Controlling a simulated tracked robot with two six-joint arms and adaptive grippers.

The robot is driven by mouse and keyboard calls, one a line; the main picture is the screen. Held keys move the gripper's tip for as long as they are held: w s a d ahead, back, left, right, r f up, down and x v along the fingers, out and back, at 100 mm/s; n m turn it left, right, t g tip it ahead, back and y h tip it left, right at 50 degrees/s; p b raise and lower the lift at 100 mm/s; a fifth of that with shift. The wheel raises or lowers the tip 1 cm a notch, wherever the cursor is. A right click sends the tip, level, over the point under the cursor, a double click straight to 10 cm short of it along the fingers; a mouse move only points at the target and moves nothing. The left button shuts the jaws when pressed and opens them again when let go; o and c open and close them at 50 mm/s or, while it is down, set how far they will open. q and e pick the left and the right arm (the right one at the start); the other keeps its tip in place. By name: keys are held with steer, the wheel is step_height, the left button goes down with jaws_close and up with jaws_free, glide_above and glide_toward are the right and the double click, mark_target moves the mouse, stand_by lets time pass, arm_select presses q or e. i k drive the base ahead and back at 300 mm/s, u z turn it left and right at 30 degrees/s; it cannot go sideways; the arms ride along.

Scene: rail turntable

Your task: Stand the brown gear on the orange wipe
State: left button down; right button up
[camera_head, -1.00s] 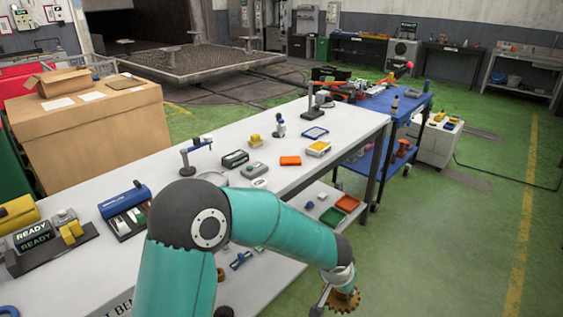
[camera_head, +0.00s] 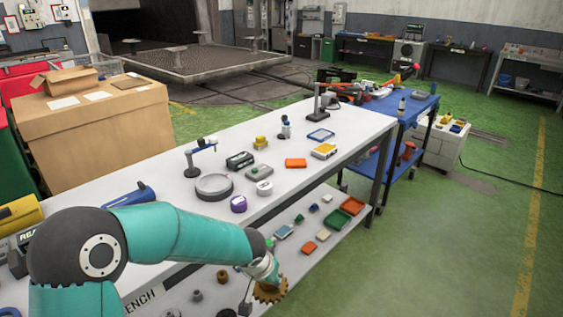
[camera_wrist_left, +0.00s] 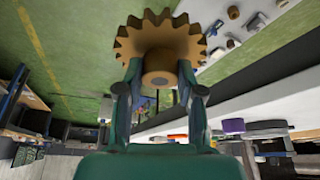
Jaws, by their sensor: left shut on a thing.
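The brown gear (camera_head: 270,291) is toothed with a round hub. My left gripper (camera_head: 264,276) is shut on it in front of the bench's near side, by the lower shelf. In the left wrist view the gear (camera_wrist_left: 158,36) shows its hub between the two fingers of the gripper (camera_wrist_left: 158,80). One flat orange piece (camera_head: 295,162) lies on the white bench top. Another small orange piece (camera_head: 309,248) lies on the lower shelf. I cannot tell for certain which is the wipe. The gripper is apart from both. My right gripper is not in view.
The white bench (camera_head: 310,187) holds a grey round dish (camera_head: 214,187), a purple roll (camera_head: 238,204) and a yellow-topped box (camera_head: 324,151). Green floor to the right is clear.

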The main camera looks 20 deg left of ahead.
mark_target(291, 164)
steer(key=u, duration=0.05)
steer(key=i, duration=0.95)
steer(key=z, duration=0.1)
